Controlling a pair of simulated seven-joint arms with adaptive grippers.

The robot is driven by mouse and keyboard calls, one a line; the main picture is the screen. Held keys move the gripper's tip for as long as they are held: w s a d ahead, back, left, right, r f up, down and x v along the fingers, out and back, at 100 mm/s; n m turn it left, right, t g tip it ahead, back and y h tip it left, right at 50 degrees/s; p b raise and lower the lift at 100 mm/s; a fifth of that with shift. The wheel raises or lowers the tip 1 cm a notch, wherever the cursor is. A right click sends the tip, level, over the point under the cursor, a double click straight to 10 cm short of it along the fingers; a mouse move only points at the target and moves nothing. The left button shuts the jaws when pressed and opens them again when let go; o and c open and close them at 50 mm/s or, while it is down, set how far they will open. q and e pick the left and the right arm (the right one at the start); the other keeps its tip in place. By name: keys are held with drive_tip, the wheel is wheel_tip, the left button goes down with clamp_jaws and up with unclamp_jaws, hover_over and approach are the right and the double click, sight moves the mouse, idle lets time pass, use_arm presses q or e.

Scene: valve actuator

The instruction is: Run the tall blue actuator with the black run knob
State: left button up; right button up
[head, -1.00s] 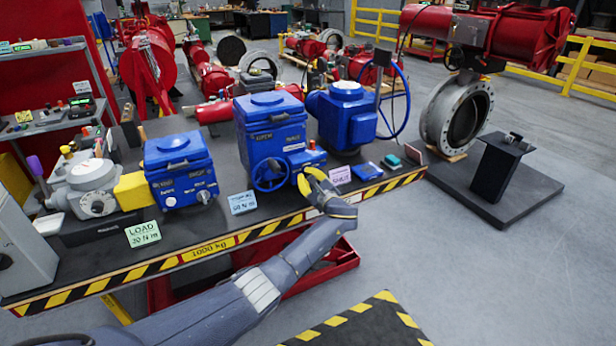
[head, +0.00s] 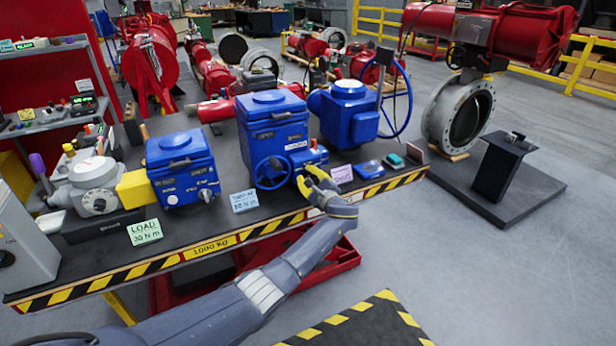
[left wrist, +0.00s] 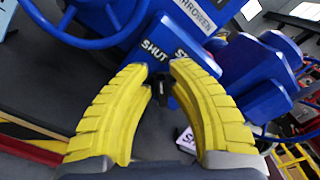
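The tall blue actuator (head: 272,138) stands mid-bench, with a blue handwheel (head: 271,172) low on its front and a small blue control box (head: 311,156) beside the wheel. My left gripper (head: 311,180) is just in front of that box. In the left wrist view, its yellow fingers (left wrist: 161,74) are parted and point at the box face. A small black knob (left wrist: 162,88) shows between the fingertips, below the word SHUT; contact cannot be made out. In the head view the gripper hides the knob. My right gripper is out of view.
A shorter blue actuator (head: 181,170) with a yellow coupling stands left, and another blue actuator (head: 346,118) with a large handwheel stands right. A light-blue card (head: 244,201) and a lilac card (head: 342,174) stand near the bench's striped front edge.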

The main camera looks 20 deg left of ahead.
use_arm(q)
drive_tip(key=o, duration=0.3)
drive_tip(key=shift+d, duration=0.1)
drive_tip(key=v, duration=1.2)
drive_tip(key=shift+r, duration=0.1)
